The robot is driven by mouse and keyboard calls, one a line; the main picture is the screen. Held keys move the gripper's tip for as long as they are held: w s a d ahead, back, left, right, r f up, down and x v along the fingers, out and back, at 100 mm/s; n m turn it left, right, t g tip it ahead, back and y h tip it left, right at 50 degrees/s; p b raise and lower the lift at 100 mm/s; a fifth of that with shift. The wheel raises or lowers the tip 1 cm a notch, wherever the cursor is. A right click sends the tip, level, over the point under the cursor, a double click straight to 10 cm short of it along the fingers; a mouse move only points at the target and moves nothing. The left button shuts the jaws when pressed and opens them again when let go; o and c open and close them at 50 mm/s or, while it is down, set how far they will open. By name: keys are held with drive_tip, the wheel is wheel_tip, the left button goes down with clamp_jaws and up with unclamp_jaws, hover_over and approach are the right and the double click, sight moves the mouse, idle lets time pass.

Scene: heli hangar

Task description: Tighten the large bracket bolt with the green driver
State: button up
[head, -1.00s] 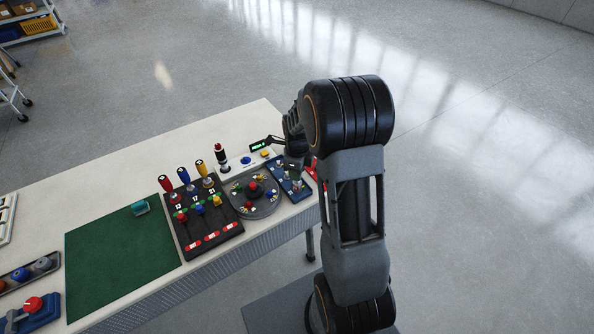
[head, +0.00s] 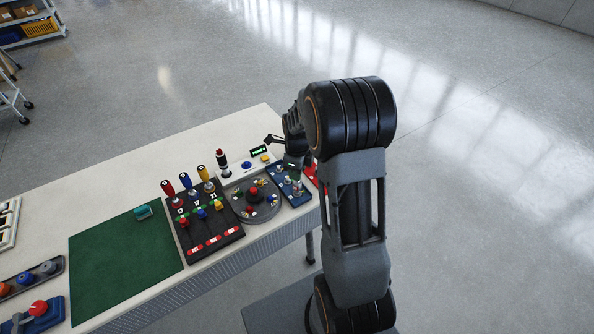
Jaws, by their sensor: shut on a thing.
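My gripper (head: 296,158) is at the far right end of the bench, mostly hidden behind my own forearm and wrist. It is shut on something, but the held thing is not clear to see. It is above or beside a blue tray (head: 299,200) with several bolt-like parts. I cannot make out a green driver or tell which part is the large bracket bolt. Drivers with red (head: 167,188), blue (head: 185,181) and yellow (head: 203,172) handles stand upright in a black rack (head: 190,250).
A round grey turntable (head: 268,213) with small coloured parts sits left of the blue tray. A small display (head: 258,150) and a blue button (head: 246,165) are behind it.

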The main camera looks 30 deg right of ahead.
drive_tip(key=shift+r, duration=0.25)
drive_tip(key=shift+r+p, duration=1.45)
drive_tip(key=shift+r, duration=0.5)
